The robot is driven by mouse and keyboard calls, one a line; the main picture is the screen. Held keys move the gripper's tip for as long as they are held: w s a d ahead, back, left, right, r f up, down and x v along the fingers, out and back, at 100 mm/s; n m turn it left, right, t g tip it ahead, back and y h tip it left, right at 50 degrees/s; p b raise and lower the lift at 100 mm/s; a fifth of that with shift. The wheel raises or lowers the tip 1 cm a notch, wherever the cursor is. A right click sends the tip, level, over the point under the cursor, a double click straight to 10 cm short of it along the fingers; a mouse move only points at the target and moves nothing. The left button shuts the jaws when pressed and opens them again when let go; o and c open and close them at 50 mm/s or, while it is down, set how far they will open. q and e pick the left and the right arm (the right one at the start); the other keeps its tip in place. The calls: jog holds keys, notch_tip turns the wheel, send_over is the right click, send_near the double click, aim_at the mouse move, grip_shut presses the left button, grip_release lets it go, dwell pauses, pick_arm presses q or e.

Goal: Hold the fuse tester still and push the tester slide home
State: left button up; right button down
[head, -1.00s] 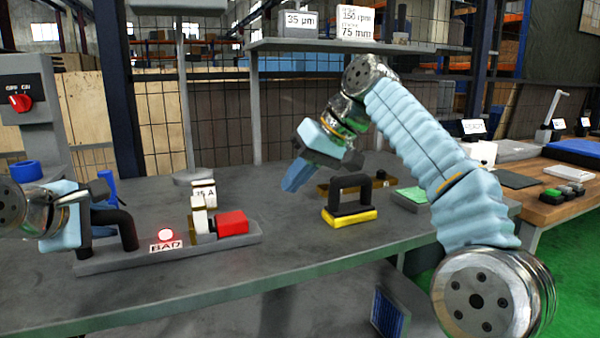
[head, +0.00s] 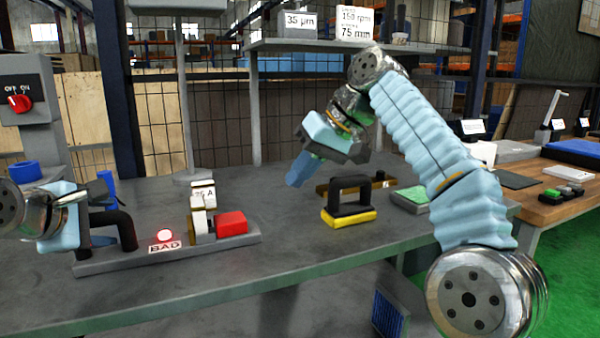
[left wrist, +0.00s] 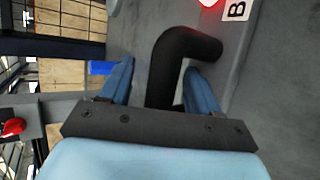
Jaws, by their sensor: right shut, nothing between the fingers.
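The fuse tester (head: 120,262) is a long grey base on the bench. It carries a black handle at its left end, a lit red lamp (head: 165,235) over a BAD label, and a pale fuse block (head: 203,195) with an "A" marking. The tester slide, with its red block (head: 232,223), sits just right of the fuse block. My left gripper (left wrist: 160,70) is at the black handle (left wrist: 172,75); its fingers straddle the bar, with a visible gap on the left side. My right gripper (head: 297,174) is shut and empty above the bench, right of and apart from the red block.
A black-handled yellow block (head: 348,217) and a brass-coloured bar (head: 385,183) lie right of my right gripper. A green-topped block (head: 412,197) is further right. The bench between the red block and the yellow block is clear. A rear shelf holds signs.

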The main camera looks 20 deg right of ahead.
pick_arm(q)
jog(key=v, duration=1.2)
dwell(0.3)
